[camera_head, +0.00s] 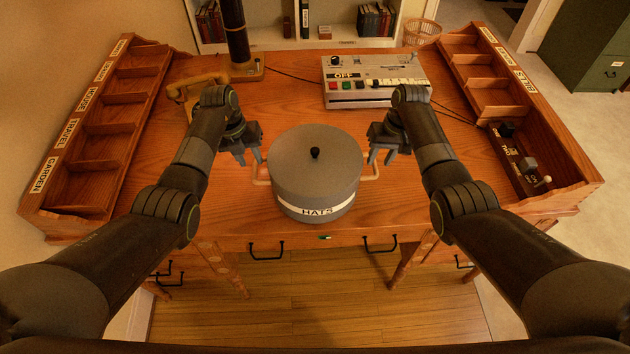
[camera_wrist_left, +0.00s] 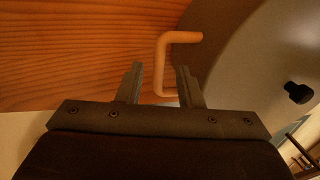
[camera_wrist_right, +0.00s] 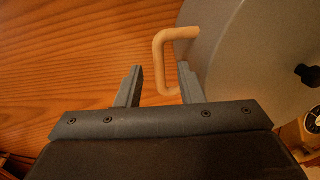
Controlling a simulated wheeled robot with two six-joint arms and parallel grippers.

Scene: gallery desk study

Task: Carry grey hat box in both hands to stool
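The grey hat box (camera_head: 316,165) stands upright on the desk near its front edge, with a black knob on its lid and a white label reading HATS. A pale handle sticks out on each side. My left gripper (camera_head: 250,160) is open and empty, above and beside the left handle (camera_wrist_left: 166,62); in the left wrist view the handle shows between and beyond the fingertips. My right gripper (camera_head: 381,158) is open and empty near the right handle (camera_wrist_right: 162,62), which also shows between and beyond its fingertips. The stool is not in view.
The wooden desk (camera_head: 220,215) has labelled sorting compartments (camera_head: 112,126) on the left and more on the right (camera_head: 490,85). A grey switch box (camera_head: 372,98) and a dark post (camera_head: 235,35) stand at the back. A wicker basket (camera_head: 422,32) is behind.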

